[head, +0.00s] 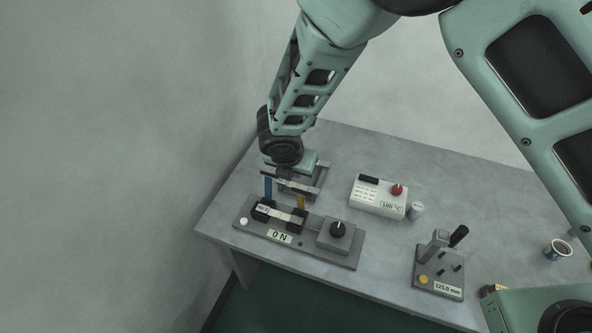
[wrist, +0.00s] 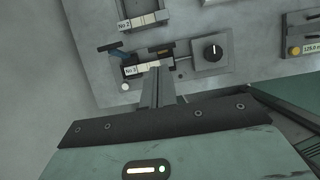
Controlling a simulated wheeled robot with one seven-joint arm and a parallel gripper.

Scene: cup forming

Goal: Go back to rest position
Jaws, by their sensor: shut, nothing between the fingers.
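My gripper (wrist: 155,68) is shut and empty in the wrist view, its fingers together over the labelled strip of the force fixture (wrist: 192,80). In the head view my gripper (head: 287,184) points down at the table's left part, above or behind the fixture (head: 308,246), which reads 0 N. I cannot tell whether the fingertips touch it. The fixture carries a pale labelled strip (head: 280,213) between black blocks and a black knob (head: 338,229).
Behind the fixture is a grey frame (head: 320,179), partly hidden by my arm. A white box (head: 375,197) reads 100 °C, with a small cylinder (head: 416,210) beside it. A lever device (head: 437,268) reads 125.0 mm. A cup (head: 558,249) stands right. The wall is close at left.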

